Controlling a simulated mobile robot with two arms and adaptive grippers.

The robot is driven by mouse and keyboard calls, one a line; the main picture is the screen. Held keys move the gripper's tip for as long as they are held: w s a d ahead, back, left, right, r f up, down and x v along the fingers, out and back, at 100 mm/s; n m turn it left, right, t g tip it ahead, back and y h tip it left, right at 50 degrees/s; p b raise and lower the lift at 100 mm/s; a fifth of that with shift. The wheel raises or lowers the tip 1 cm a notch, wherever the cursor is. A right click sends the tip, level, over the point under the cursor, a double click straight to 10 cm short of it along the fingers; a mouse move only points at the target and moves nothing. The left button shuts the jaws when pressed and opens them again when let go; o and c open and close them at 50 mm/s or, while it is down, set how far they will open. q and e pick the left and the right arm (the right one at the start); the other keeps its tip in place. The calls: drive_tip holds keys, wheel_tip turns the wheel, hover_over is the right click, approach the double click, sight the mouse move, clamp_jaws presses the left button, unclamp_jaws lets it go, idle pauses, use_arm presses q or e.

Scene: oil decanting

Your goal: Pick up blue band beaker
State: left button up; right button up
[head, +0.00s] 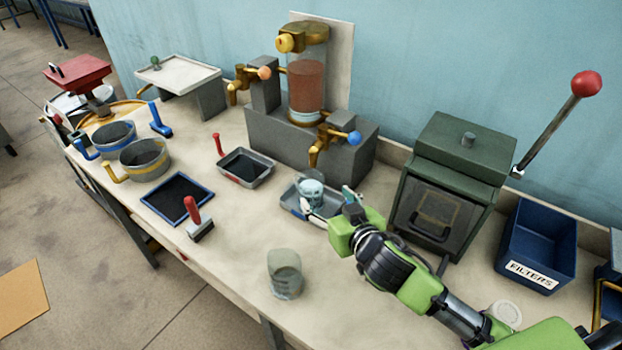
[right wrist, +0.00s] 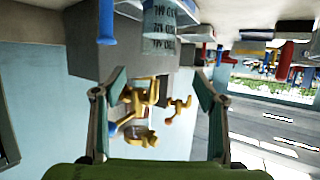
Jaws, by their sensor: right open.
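A clear beaker with a pale blue band (head: 311,189) stands in a shallow metal tray (head: 289,201) below the blue-knobbed tap, in the head view. My right gripper (head: 326,201) reaches in from the lower right, with its fingers close to the beaker's near side. In the right wrist view, which is upside down, the beaker (right wrist: 168,28) with its printed markings shows at the top, beyond the fingertips. My right gripper (right wrist: 160,82) is open, with nothing between its fingers. Contact cannot be judged. My left gripper is out of view.
A second beaker (head: 285,274) stands near the table's front edge. A glass column on a grey block (head: 305,95) stands behind the tray. A dark green oven (head: 440,195) is close on the right. A red-handled tray (head: 245,167) lies to the left.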

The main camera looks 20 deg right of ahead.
drive_tip(key=w, duration=0.2)
drive_tip(key=p, duration=0.2)
approach(306, 177)
drive_tip(key=w, duration=0.2)
drive_tip(key=x, duration=0.4)
drive_tip(key=shift+f+p, duration=0.35)
drive_tip(key=shift+p, duration=0.05)
drive_tip(key=shift+w+f, duration=0.15)
drive_tip(key=shift+w, duration=0.15)
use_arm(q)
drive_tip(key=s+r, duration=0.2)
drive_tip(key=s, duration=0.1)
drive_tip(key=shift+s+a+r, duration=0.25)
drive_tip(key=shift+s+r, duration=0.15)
